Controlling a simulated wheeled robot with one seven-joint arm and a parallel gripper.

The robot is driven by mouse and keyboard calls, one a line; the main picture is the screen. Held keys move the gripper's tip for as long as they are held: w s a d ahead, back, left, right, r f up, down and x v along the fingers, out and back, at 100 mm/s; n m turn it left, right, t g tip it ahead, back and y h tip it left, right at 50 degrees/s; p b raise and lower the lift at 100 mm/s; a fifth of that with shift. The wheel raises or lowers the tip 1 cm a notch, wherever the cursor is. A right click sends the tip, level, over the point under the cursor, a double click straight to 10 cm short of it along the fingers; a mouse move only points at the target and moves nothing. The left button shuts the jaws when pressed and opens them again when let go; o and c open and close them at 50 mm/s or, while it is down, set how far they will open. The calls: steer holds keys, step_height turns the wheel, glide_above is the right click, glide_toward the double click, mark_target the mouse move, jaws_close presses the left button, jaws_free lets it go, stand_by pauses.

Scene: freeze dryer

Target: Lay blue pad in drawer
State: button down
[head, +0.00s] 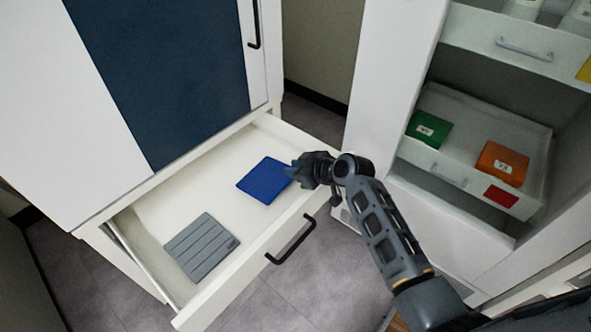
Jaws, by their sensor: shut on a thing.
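The blue pad (263,181) is a flat square inside or just above the open white drawer (163,208), in its right part. My gripper (293,170) reaches in from the right over the drawer's front right corner and is shut on the pad's right edge. I cannot tell whether the pad touches the drawer floor. The fingertips are small and partly hidden against the pad.
A grey ribbed pad (201,246) lies in the drawer's left part. The drawer front has a black handle (291,241). At right, a white cabinet holds a green box (428,130) and an orange box (502,163) in an open drawer. Drawer floor between the pads is clear.

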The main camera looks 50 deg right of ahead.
steer(key=c, duration=0.9)
jaws_free()
steer(key=shift+c, duration=0.2)
